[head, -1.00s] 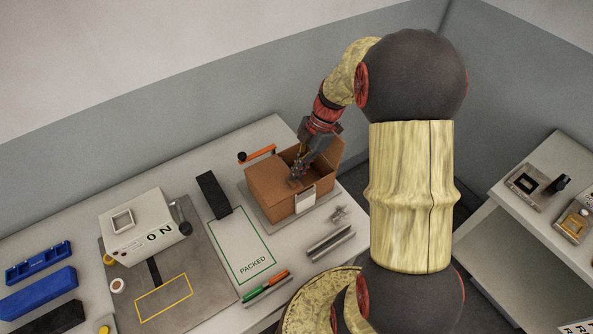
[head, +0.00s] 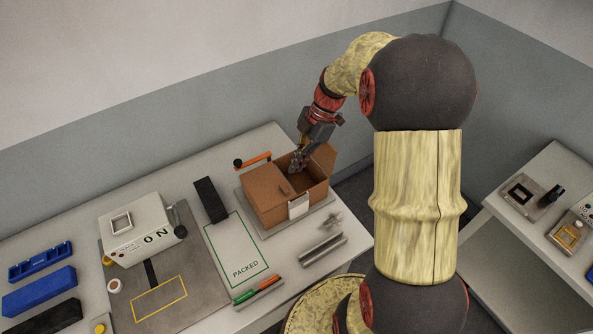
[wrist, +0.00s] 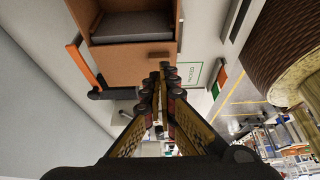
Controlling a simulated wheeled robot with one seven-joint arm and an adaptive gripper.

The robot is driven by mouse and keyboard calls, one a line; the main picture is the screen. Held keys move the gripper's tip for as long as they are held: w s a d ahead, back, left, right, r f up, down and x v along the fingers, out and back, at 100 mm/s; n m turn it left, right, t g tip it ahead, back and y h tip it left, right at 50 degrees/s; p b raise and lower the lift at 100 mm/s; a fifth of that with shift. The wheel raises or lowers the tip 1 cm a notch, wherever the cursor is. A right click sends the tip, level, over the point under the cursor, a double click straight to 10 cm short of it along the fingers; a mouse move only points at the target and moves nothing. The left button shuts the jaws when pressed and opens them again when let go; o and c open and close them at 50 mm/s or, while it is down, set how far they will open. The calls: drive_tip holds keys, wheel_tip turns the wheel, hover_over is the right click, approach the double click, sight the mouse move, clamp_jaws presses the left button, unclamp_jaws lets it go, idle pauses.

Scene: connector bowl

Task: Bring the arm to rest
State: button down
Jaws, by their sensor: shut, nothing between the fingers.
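My gripper (head: 296,164) is at the open cardboard box (head: 266,203), over its back part in the head view. Its fingers look closed together, with nothing seen between them. In the wrist view my gripper (wrist: 162,82) points past the box (wrist: 125,62), whose open inside shows at the top. I cannot tell from these views exactly how far the fingertips are from the box wall. My arm reaches from the right side down to the box.
An orange-handled lever (head: 254,160) stands behind the box. A white machine (head: 138,232) marked ON, a black block (head: 211,199) and the PACKED outline (head: 237,250) lie left. Pens (head: 258,289) and metal bars (head: 324,248) lie in front. A side table (head: 545,245) stands right.

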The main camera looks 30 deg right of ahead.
drive_tip(key=d+r, duration=0.1)
drive_tip(key=d, duration=0.6)
drive_tip(key=shift+w+d+r, duration=0.25)
drive_tip(key=shift+d+r, duration=0.05)
